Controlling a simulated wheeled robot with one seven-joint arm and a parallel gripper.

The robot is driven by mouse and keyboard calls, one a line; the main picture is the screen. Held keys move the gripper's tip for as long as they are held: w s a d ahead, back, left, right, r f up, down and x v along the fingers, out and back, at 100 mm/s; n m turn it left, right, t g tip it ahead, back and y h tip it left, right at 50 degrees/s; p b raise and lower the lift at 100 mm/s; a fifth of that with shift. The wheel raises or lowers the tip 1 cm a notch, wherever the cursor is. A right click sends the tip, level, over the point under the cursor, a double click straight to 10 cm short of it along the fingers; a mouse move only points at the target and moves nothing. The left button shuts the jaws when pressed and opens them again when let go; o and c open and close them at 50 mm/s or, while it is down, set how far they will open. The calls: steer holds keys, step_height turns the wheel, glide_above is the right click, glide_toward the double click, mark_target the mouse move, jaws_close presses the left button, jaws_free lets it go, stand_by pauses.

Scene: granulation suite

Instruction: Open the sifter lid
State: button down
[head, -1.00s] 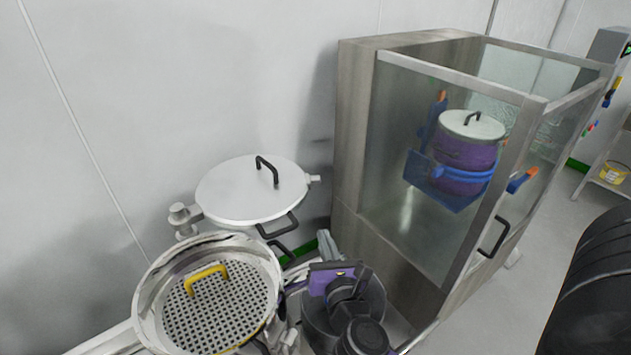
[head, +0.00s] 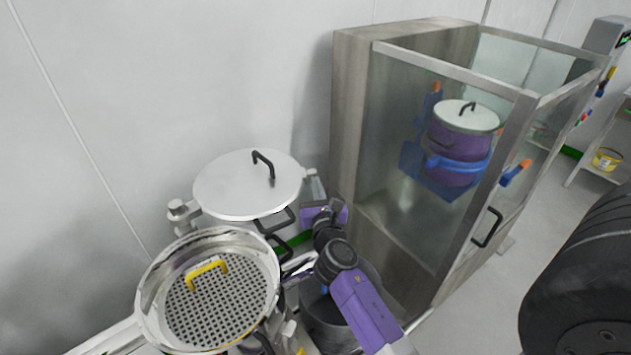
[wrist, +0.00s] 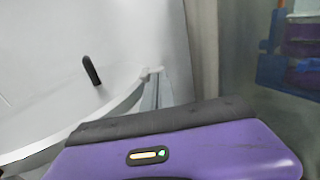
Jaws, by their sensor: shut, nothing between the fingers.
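The sifter lid (head: 232,187) is a round white disc, lying flat with a black handle (head: 263,163) on top. A hinge post stands at its left edge and a small knob at its right edge. In the wrist view the lid (wrist: 70,50) fills the left side. My gripper (head: 316,182) is shut and empty, with its grey fingers up at the lid's right edge. The wrist view shows the fingers (wrist: 158,88) close by the rim knob; I cannot tell whether they touch. My purple wrist housing hides what lies below them.
A perforated screen (head: 235,310) with a yellow handle sits in a metal ring in front of the lid. Black handles (head: 276,220) project below the lid's front. A glass-sided cabinet (head: 390,130) holding a purple drum (head: 460,145) stands close on the right. A wall is behind.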

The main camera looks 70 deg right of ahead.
steer(key=shift+w+d, duration=0.3)
steer(key=shift+d, duration=0.2)
steer(key=w+d+n+t+y+p, duration=0.3)
steer(key=w+d+p, duration=0.3)
steer(key=w, duration=0.1)
steer(key=shift+w+t, duration=0.25)
steer(key=shift+t, duration=0.15)
steer(key=shift+f, duration=0.1)
